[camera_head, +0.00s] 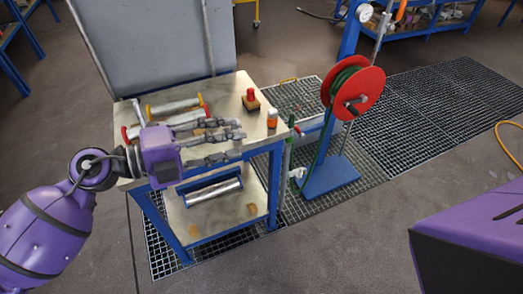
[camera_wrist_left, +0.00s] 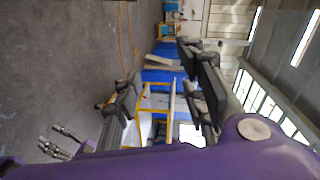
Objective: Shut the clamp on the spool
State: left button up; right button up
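Two metal pipe-like pieces lie on the steel table top in the head view. The rear piece (camera_head: 174,107) has yellow ends. The nearer piece (camera_head: 139,131) has a red part at its left and is partly hidden by my left gripper. I cannot tell which is the spool, nor make out the clamp's state. My left gripper (camera_head: 242,143) is open and empty, with its fingers over the table's front part, pointing right. What looks like my right gripper (camera_wrist_left: 68,142) shows small in the left wrist view, its fingers apart, away from the table.
A red button on a block (camera_head: 251,99) and an orange-and-white bottle (camera_head: 272,118) stand on the table (camera_head: 238,87). A metal cylinder (camera_head: 213,193) lies in a blue holder below. A red reel (camera_head: 367,92) stands right. Grey floor lies in front.

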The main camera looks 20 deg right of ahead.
pick_arm(q)
jog(key=w+a+m+y, duration=0.1)
jog(key=w+a+y, duration=0.35)
jog(key=a, duration=0.25)
jog(key=w+a+f+y, duration=0.1)
jog(key=w+a+y, duration=0.2)
jog(key=a+y, duration=0.25)
jog(key=w+a+m+y, duration=0.1)
jog(key=w+a+y, duration=0.25)
jog(key=a, duration=0.35)
jog(key=x, duration=0.7)
jog(key=shift+s+d+f, duration=0.1)
jog(key=shift+s+f, duration=0.1)
jog(key=shift+f, duration=0.05)
grip_shut()
